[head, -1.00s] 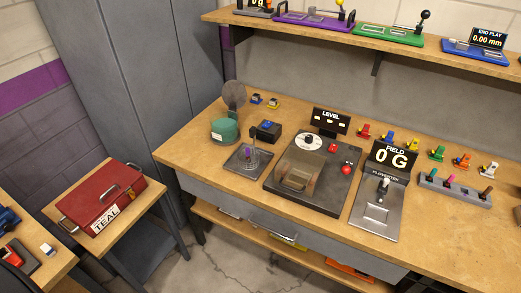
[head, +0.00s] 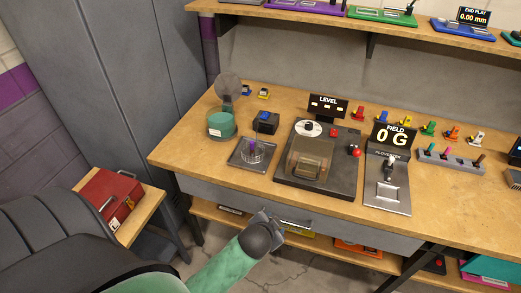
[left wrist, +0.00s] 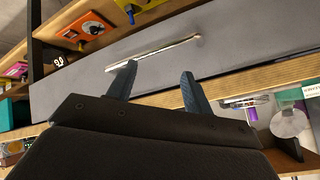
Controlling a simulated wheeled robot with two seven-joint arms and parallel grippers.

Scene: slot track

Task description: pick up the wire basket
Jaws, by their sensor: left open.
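The wire basket (head: 257,151) is a small round basket of thin wire with something purple in it. It stands on a dark square plate (head: 241,163) on the bench, left of the dark machine. In the left wrist view the basket (left wrist: 243,101) shows at the right, small and partly cut by the bench edge. My left gripper (head: 263,218) is in front of the drawer, below and apart from the basket. In the left wrist view its two fingers (left wrist: 156,84) are spread with nothing between them. My right gripper is not in view.
The bench's front edge and a drawer with a long handle (head: 297,226) lie by my left gripper. A teal container (head: 221,124) and a small black box with a blue top (head: 266,122) stand behind the basket. The dark machine (head: 318,158) is right of it.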

